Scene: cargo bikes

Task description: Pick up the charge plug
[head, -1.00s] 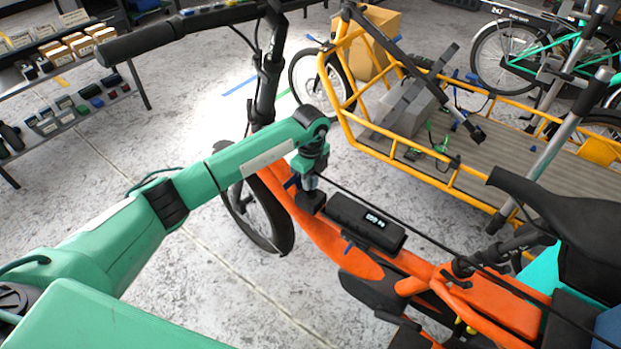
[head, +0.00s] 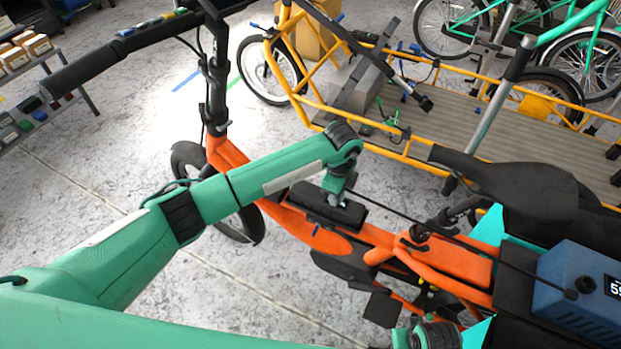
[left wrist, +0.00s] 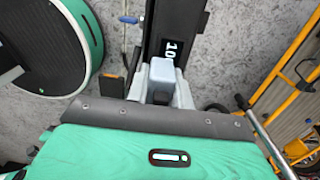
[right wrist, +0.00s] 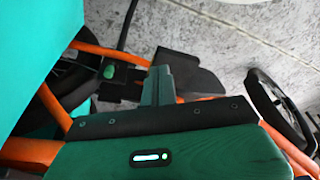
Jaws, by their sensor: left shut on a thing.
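My left gripper (head: 337,197) shows in the head view above the rear part of the black battery (head: 312,204) on the orange cargo bike (head: 345,243). A black cable (head: 440,237) runs from the plug to a blue charger box (head: 580,297) at lower right. The gripper hides most of the plug in the head view. My right gripper (right wrist: 157,86) looks shut and empty in the right wrist view.
The handlebar (head: 130,42) and black saddle (head: 505,185) flank the battery. A yellow cargo bike (head: 400,150) with a grey deck stands behind. A shelf with small boxes (head: 22,50) is at far left. Bare concrete lies between.

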